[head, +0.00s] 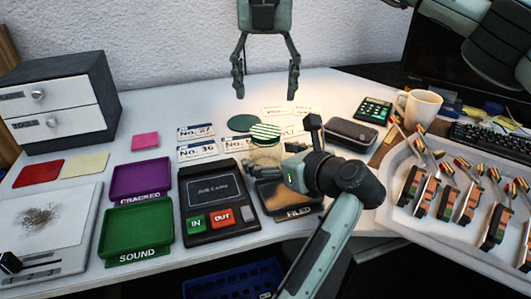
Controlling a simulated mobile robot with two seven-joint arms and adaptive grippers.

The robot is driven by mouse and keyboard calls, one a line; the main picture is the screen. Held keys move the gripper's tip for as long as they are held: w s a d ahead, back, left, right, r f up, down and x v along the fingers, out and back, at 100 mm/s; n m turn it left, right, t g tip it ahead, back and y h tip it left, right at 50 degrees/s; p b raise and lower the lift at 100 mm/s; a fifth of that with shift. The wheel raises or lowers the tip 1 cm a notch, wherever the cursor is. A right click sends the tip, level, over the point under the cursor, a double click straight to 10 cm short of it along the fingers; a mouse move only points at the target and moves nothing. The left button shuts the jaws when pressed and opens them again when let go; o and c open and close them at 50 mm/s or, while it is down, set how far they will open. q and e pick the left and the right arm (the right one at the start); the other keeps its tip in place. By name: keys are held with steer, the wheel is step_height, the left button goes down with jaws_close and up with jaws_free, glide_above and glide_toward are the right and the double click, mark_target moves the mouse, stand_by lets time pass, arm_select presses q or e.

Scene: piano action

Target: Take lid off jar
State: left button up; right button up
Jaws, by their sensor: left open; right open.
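The glass jar (265,153) stands on the white desk near the middle of the head view. Its green-and-white striped lid (265,132) is on top. My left gripper (292,147) is open at the jar's right side, low and close to it; I cannot tell whether it touches the glass. My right gripper (266,94) hangs open and empty, fingers down, above and behind the jar, apart from the lid. The jar's lower right part is partly hidden by my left gripper.
A dark green disc (241,123) lies behind the jar among number cards (197,151). A mug (421,108) and a rack of piano parts (440,235) stand at right. Purple (152,166) and green trays (137,230) lie left.

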mark_target(266, 131)
arm_select(q)
steer(key=c, duration=1.9)
jaws_close()
arm_select(e)
steer(key=n, duration=0.3)
steer(key=shift+n, duration=0.4)
steer(key=shift+f+n, duration=0.2)
steer(key=shift+n, duration=0.1)
step_height(266, 131, down, 8)
steer(key=shift+r, duration=0.15)
